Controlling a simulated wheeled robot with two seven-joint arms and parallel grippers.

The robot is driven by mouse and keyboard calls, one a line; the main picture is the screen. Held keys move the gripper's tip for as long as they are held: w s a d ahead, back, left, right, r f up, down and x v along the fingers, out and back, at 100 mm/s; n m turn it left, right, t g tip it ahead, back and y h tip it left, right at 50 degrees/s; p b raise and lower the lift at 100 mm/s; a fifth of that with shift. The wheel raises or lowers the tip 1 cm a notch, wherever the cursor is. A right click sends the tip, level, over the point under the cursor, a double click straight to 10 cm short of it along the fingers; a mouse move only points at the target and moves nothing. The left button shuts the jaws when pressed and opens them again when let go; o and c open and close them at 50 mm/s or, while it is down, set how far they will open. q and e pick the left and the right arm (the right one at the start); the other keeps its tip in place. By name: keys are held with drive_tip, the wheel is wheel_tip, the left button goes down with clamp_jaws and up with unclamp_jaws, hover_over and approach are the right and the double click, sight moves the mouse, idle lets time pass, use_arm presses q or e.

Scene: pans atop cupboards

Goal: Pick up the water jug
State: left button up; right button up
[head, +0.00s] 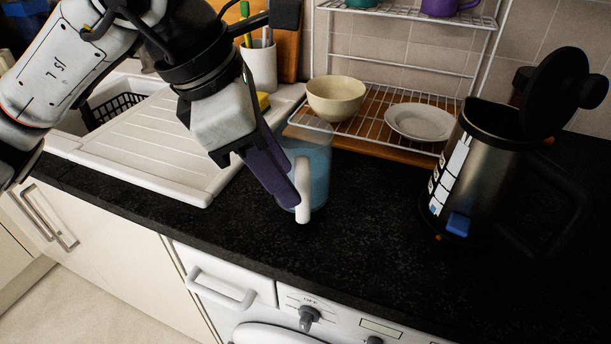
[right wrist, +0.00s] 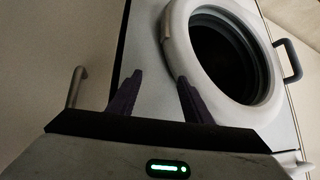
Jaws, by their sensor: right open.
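The water jug (head: 318,158) is see-through with blue water in it and a white handle (head: 303,190) facing the front. It stands upright on the black worktop in the head view. My left gripper (head: 288,196) reaches down from the upper left with its purple finger beside the handle, overlapping the jug. The other finger is hidden, so I cannot tell whether it is closed on the handle. My right gripper (right wrist: 158,98) shows in the right wrist view, open with nothing between its two purple fingers, in front of the washing machine.
A steel kettle (head: 466,175) with its lid up stands to the right. A wire rack (head: 370,128) with a cream bowl (head: 336,98) and a white plate (head: 420,121) is behind the jug. A white sink drainer (head: 150,150) lies left. The front middle worktop is clear.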

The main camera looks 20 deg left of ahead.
sight(303, 210)
use_arm(q)
drive_tip(key=x, duration=0.9)
drive_tip(key=shift+s, duration=0.3)
drive_tip(key=shift+c, duration=0.4)
clamp_jaws()
idle(0.7)
